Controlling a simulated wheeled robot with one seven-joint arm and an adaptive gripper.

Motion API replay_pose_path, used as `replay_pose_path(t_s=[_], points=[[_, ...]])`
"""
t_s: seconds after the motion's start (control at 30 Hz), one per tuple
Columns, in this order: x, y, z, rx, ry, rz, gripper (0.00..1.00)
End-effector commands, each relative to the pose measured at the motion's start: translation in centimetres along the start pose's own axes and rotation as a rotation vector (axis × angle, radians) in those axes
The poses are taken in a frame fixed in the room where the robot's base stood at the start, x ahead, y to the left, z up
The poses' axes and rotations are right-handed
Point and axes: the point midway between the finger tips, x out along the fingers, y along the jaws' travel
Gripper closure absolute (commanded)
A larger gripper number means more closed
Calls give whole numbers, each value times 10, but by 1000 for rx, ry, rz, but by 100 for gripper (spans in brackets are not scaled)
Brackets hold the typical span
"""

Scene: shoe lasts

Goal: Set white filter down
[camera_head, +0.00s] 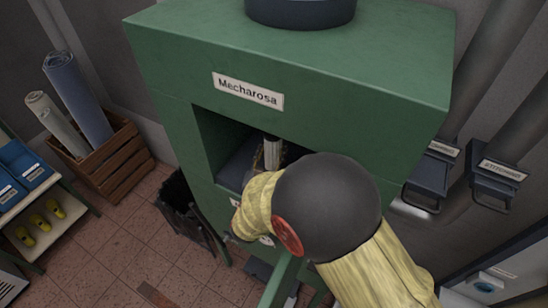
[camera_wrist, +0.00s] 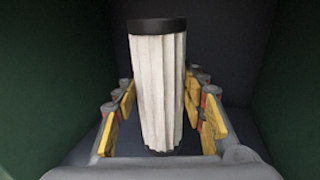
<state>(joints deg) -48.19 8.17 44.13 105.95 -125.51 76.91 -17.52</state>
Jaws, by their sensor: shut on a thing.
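The white filter (camera_wrist: 158,85) is a pleated white cylinder with black end caps. In the wrist view it stands upright between the yellow-padded fingers of my gripper (camera_wrist: 160,120), which is shut on it. In the head view a small part of the white filter (camera_head: 271,152) shows inside the opening of the green machine (camera_head: 170,75) labelled "Mecharosa". My arm hides most of my gripper there. The filter's lower end is near the grey floor of the opening, but I cannot tell whether it touches.
The opening's dark green side walls (camera_wrist: 40,75) stand close on both sides of my gripper. A wooden crate (camera_head: 112,160) with rolls stands at the left, beside a shelf with blue bins (camera_head: 22,170). Dark boxes (camera_head: 496,185) hang on the right. Tiled floor (camera_head: 110,235) shows at the lower left.

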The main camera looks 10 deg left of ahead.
Motion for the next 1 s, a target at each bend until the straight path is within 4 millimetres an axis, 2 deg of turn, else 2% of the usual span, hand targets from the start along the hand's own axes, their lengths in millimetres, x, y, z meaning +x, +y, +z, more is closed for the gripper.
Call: replay_pose_path(t_s=[0.17,0.33,0.77,0.8,1.0], points=[[0,0,-15,-3,0,0,93],[0,0,-38,-3,0,0,93],[0,0,-46,1,-2,0,93],[0,0,-46,0,-1,0,57],[0,0,-46,0,-1,0,46]])
